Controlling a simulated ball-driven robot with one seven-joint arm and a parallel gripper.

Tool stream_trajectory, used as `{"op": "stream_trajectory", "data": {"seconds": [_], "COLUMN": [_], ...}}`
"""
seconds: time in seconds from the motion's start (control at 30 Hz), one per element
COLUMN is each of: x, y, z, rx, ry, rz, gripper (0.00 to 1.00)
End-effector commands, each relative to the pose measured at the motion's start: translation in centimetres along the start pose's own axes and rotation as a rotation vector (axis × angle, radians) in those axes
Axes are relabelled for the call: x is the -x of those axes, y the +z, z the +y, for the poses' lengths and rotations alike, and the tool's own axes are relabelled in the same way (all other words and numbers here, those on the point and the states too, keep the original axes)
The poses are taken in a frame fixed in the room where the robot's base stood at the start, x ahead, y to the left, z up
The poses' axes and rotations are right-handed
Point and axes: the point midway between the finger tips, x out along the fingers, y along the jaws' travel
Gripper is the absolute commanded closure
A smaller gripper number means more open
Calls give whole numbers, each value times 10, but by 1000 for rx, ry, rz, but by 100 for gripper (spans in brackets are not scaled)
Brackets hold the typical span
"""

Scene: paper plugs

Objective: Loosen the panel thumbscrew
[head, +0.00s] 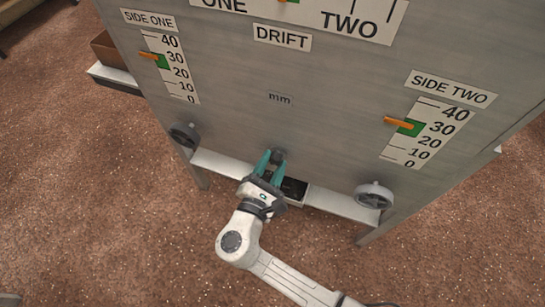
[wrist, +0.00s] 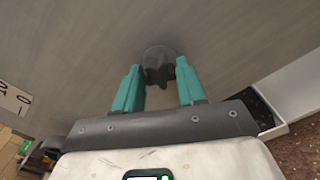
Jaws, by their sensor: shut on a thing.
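The panel thumbscrew (wrist: 158,66) is a dark, lobed knob on the grey metal panel (head: 240,70). In the head view the thumbscrew (head: 278,155) is at the panel's lower middle, partly covered by my fingertips. My gripper (head: 270,160) has teal fingers and reaches up to it from below. In the wrist view my gripper (wrist: 158,76) has one fingertip on each side of the knob and is shut on it. The screw's shaft is hidden.
A dark handwheel (head: 184,135) is at the lower left and a grey handwheel (head: 374,195) at the lower right. A pale ledge (head: 335,203) runs under the panel, with a dark-lined tray (head: 294,188) beside my gripper. Scales with orange pointers are above. The speckled floor is open in front.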

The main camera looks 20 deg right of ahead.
Motion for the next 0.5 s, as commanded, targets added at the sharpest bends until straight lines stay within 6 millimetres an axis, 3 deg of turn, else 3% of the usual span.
{"op": "stream_trajectory", "data": {"seconds": [0.5], "x": [0], "y": [2], "z": [0], "rx": [218], "ry": [-1], "rz": [2], "gripper": [92]}}
